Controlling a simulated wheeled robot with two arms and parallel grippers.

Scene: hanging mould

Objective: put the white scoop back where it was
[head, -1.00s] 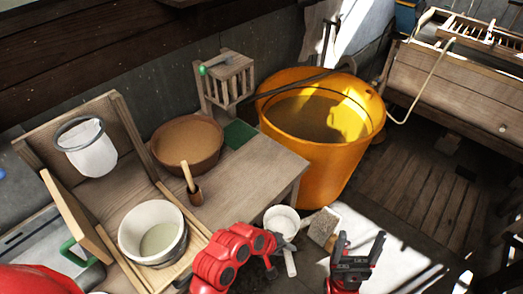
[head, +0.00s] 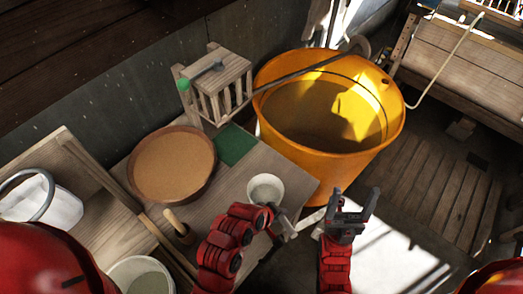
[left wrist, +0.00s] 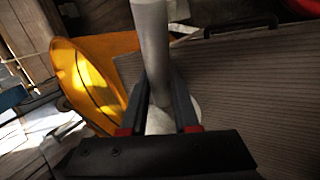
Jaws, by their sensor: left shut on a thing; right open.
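The white scoop (head: 266,187) is in my left gripper (head: 276,222). Its round bowl shows over the right front part of the wooden table (head: 225,190), and its pale handle points toward the lower right. I cannot tell whether the bowl touches the table. In the left wrist view the left gripper's fingers (left wrist: 160,112) are shut on the scoop's handle (left wrist: 152,45), and part of the pale bowl shows behind them. My right gripper (head: 352,208) is open and empty, to the right of the scoop, past the table's edge.
A brown round tub (head: 173,165), a green pad (head: 235,145) and a slatted wooden box (head: 222,90) stand on the table. A small cup with a wooden stick (head: 178,226) is at the front. A big orange tub (head: 330,110) stands close behind the scoop.

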